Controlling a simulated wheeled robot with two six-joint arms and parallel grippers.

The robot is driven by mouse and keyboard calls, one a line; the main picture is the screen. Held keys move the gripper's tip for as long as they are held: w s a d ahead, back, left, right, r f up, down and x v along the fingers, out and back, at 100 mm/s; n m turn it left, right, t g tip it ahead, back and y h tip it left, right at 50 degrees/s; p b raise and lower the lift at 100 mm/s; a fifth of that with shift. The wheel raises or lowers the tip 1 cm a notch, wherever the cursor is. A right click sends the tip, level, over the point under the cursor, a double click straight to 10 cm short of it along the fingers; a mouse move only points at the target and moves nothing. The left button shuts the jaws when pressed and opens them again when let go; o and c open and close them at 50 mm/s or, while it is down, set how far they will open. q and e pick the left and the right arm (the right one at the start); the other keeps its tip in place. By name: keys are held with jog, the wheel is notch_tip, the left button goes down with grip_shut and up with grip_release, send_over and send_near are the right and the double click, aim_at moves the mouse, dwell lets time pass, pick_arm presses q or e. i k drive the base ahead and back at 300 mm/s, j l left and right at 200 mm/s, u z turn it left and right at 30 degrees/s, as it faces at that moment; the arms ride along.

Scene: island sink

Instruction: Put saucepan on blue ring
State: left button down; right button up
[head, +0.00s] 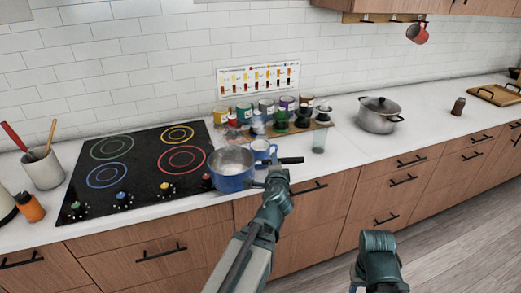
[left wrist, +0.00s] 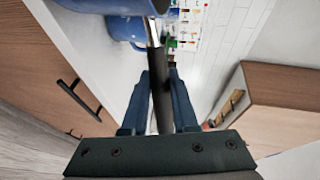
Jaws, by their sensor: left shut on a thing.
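The blue saucepan (head: 232,183) is at the front right corner of the black cooktop, upright, with its pale inside visible. I cannot tell whether it touches the surface. My left gripper (head: 277,175) is shut on its black handle, to the right of the pan. In the left wrist view the handle (left wrist: 161,95) runs between the two fingers and the pan's blue side (left wrist: 110,4) shows at the top. The blue ring (head: 107,174) is at the front left of the cooktop and is bare. My right arm shows at the lower right; its fingers are not visible.
The cooktop (head: 137,190) also has green, yellow and red rings and front knobs. A blue mug (head: 262,150) stands close behind the saucepan. Several cups and jars stand behind it. A lidded grey pot (head: 379,115) is farther right. A utensil crock (head: 43,172) stands left.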

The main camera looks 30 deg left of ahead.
aim_at(126, 175)
jog(key=k+l, duration=0.25)
jog(key=k+j, duration=0.15)
jog(key=k+j+z, duration=0.1)
jog(key=j, duration=0.3)
jog(key=k+j+z, duration=0.1)
jog(key=j, duration=0.35)
jog(key=k+j+z, duration=0.1)
jog(key=j, duration=0.35)
jog(key=k+j+z, duration=0.1)
jog(key=k+j, duration=0.15)
jog(key=j, duration=0.15)
jog(key=k+j, duration=0.15)
jog(key=j, duration=0.3)
jog(key=k+j+z, duration=0.15)
jog(key=j, duration=0.25)
jog(key=k+j+z, duration=0.1)
jog(key=k+j, duration=0.15)
jog(key=j, duration=0.15)
